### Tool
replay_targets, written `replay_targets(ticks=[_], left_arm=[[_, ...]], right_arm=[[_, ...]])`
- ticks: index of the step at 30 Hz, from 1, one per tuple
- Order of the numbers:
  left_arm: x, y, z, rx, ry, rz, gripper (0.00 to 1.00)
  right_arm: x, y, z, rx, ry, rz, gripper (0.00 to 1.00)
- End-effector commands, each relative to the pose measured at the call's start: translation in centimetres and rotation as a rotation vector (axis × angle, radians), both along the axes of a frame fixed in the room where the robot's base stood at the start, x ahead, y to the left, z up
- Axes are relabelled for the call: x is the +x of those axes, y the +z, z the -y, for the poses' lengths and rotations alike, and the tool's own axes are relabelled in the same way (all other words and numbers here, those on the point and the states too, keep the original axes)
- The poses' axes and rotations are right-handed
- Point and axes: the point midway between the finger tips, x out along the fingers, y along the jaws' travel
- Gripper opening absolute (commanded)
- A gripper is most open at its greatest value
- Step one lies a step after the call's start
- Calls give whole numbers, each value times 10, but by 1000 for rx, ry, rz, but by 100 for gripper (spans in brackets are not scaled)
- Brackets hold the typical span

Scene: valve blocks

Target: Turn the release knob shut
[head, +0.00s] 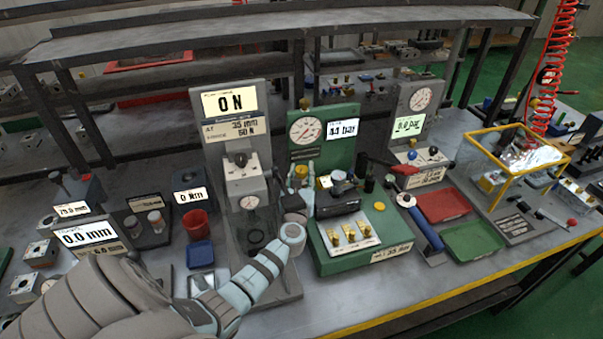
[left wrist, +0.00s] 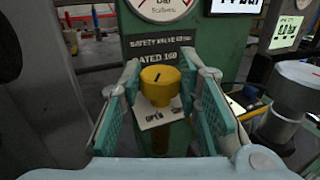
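The release knob (left wrist: 160,84) is a yellow cylinder with a dark line on its top. It stands in front of a small white plate (left wrist: 152,117) marked OPEN at the left; the right-hand marking is partly hidden. My left gripper (left wrist: 161,72) has one finger on each side of the knob, with narrow gaps showing, so it looks open around it. In the head view, my left gripper (head: 301,180) is at the green test stand (head: 336,115), over its left side, and mostly covers the knob. My right gripper is not in view.
The green stand carries a round gauge (head: 306,130) and a display reading about 44 bar (head: 342,130). A grey press (head: 238,160) stands close at the left. Brass fittings (head: 350,232) sit at the stand's front. Red (head: 442,206) and green (head: 472,243) trays lie to the right.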

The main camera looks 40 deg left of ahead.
Motion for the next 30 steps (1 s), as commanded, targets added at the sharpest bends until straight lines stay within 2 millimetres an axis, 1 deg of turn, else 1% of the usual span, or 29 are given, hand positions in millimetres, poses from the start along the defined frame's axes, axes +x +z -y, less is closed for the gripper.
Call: replay_targets(ticks=[1, 3, 4, 11, 19, 23, 30], left_arm=[[0, 0, 0, 0, 1, 0, 17], [0, 0, 0, 0, 1, 0, 6], [0, 0, 0, 1, 1, -1, 2], [0, -1, 1, 1, 20, -1, 2], [2, -3, 2, -1, 141, 1, 2], [3, -5, 4, -2, 233, 1, 2], [5, -6, 5, -1, 398, 1, 2]], right_arm=[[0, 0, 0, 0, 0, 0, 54], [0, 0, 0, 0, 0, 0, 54], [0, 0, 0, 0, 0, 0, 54], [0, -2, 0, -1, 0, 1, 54], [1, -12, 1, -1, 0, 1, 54], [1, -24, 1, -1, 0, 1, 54], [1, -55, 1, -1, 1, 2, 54]])
